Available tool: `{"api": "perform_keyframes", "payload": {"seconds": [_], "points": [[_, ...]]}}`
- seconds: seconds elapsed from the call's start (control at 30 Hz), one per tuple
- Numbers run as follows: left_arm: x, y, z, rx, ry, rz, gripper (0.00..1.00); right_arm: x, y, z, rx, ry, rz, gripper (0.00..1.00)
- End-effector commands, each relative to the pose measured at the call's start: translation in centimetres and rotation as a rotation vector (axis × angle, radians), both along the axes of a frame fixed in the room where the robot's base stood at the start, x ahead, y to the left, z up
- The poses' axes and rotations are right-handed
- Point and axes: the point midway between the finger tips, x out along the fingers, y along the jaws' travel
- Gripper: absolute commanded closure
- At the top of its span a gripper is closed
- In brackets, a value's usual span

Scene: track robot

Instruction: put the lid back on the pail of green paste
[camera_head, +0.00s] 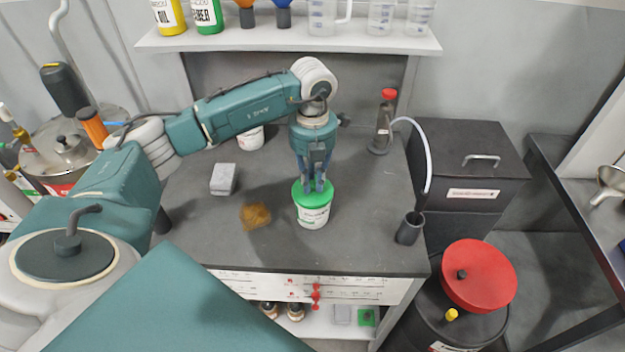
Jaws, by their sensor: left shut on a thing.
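A small white pail (313,217) with a printed label stands upright on the dark worktop. A green lid (322,199) is at its top and covers the opening, so the paste is hidden. My left gripper (314,184) points straight down over the pail, with its fingers shut on the lid. The lid looks level and in line with the rim. I cannot tell whether it is pressed fully down. My right gripper is not in view.
A brown powder heap (256,215) and a grey block (223,179) lie left of the pail. A red-capped bottle (383,122) stands behind right, and a dark cup (410,228) at the right edge. A shelf (290,43) overhangs the back. The worktop (360,220) right of the pail is clear.

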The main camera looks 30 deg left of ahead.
Motion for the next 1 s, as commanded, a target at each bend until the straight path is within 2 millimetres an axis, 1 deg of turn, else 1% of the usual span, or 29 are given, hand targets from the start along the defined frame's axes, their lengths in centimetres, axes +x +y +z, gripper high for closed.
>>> {"api": "perform_keyframes", "payload": {"seconds": [0.4,0.9,0.93,0.97,1.0], "points": [[0.01,0.01,0.01,0.0,-0.001,0.0,1.0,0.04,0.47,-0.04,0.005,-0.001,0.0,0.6],[0.01,0.02,-0.01,0.0,0.0,0.0,1.0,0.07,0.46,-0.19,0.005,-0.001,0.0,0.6],[0.01,0.02,-0.01,0.0,0.0,0.0,0.78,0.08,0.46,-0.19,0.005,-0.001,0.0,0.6],[0.01,0.02,-0.01,0.0,0.0,0.0,0.72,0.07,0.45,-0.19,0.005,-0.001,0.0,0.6],[0.01,0.01,-0.01,0.0,0.0,0.0,0.64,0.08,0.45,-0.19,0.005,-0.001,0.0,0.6]]}}
